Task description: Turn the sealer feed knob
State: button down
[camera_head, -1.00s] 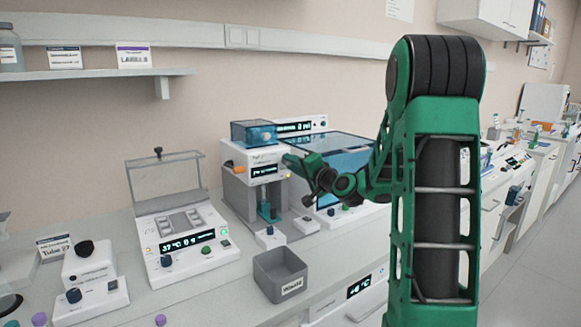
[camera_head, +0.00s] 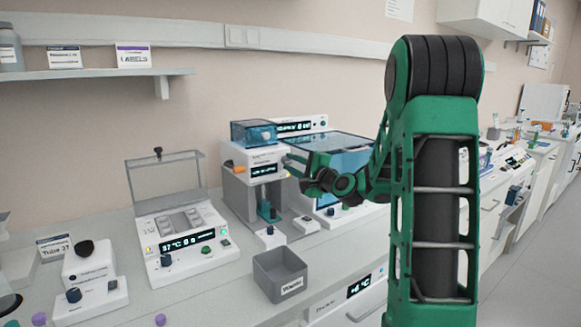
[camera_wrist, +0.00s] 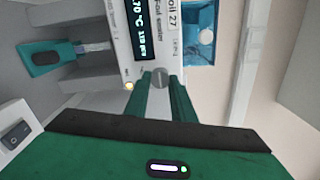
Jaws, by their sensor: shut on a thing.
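The foil sealer (camera_head: 262,158) is a white and grey bench machine with a small display and a blue clear-topped box on it. In the wrist view its front panel (camera_wrist: 150,20) appears turned on its side, with a lit display. A round grey knob (camera_wrist: 160,77) sits at the panel's edge. My gripper (camera_wrist: 159,79) is shut on this knob, with one green fingertip on each side of it. In the head view my gripper (camera_head: 289,166) is at the right side of the sealer's head, and the knob is hidden there.
A grey waste bin (camera_head: 280,274) stands in front of the sealer. A white heating unit with a raised clear lid (camera_head: 165,178) is to the left. A blue-windowed device (camera_head: 345,160) stands close behind my gripper. A yellow light (camera_wrist: 128,87) is beside the knob.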

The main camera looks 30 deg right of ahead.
jog(key=shift+d+f, duration=0.15)
jog(key=shift+f, duration=0.15)
jog(key=c, duration=1.5)
grip_release()
jog(key=shift+r, duration=0.1)
jog(key=shift+s, duration=0.1)
jog(key=s, duration=1)
jog(key=shift+s+d, duration=0.1)
jog(key=shift+s, duration=0.15)
